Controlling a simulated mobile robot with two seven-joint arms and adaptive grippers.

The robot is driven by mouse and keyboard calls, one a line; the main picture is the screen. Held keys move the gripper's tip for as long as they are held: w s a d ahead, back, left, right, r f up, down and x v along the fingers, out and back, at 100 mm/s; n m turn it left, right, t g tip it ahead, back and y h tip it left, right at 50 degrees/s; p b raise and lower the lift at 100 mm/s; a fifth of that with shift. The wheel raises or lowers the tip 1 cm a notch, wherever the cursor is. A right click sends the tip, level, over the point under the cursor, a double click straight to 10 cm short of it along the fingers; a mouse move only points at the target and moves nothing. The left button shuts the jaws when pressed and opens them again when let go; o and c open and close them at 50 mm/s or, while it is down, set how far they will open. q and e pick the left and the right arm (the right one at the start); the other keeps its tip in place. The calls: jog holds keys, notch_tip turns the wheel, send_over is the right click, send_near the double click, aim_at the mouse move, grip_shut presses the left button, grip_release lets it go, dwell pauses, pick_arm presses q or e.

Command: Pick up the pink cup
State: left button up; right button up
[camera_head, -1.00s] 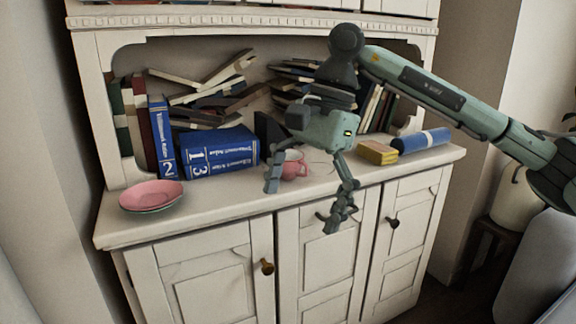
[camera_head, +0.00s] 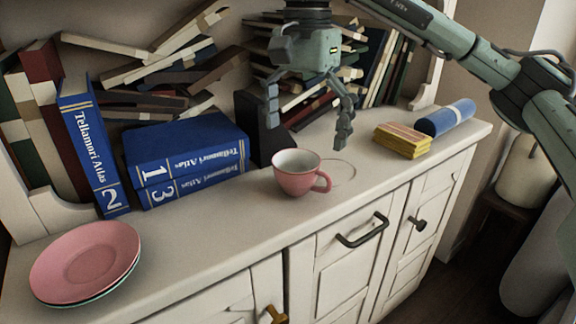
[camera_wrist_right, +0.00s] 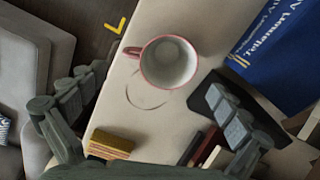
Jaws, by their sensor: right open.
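The pink cup (camera_head: 298,173) stands upright on the white cabinet top, its handle pointing right in the head view. In the right wrist view the cup (camera_wrist_right: 168,63) is seen from above, with its white inside showing. My right gripper (camera_head: 308,122) is open and empty, above and behind the cup in the head view, with its fingers pointing down. In the wrist view the fingers of this gripper (camera_wrist_right: 155,110) are spread wide, and the cup lies beyond their tips, not between them. My left gripper is not in view.
A yellow block (camera_head: 402,141) and a blue roll (camera_head: 445,118) lie at the right. The counter in front of the cup is clear.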

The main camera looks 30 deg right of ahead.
aim_at(304, 170)
jog(key=f, duration=0.2)
jog(key=shift+s+f+b, duration=0.25)
jog(key=shift+f+b, duration=0.1)
notch_tip(304, 170, down, 4)
jog(key=shift+f, duration=0.25)
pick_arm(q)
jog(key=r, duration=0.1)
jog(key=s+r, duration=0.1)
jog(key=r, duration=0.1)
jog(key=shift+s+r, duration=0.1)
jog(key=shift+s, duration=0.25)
pick_arm(e)
jog(key=shift+c, duration=0.5)
jog(key=c, duration=0.8)
jog(key=shift+c, duration=0.3)
jog(key=shift+r, duration=0.15)
